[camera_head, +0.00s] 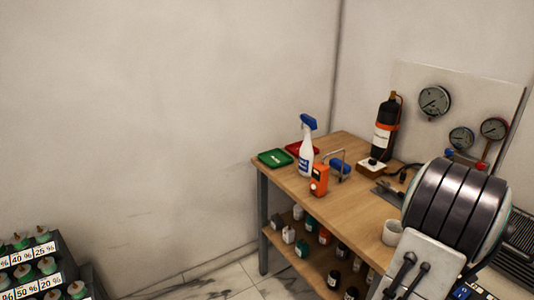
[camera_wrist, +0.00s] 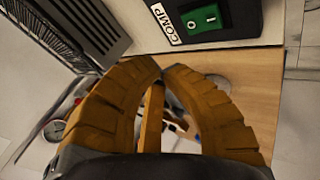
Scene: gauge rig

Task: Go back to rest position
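My gripper (camera_wrist: 163,70) shows in the wrist view as two curved, ribbed yellow-brown fingers. Their tips meet or nearly meet, and I see nothing held between them. A yellow bar stands in the gap behind the tips; I cannot tell whether it is part of the gripper. Beyond the tips are a switch box (camera_wrist: 208,18) with a green switch and a COMP label, and a wooden surface (camera_wrist: 262,85). In the head view my arm fills the lower right, and the gripper itself does not show.
A gauge panel (camera_head: 465,95) stands behind. Floor (camera_head: 215,280) between is clear.

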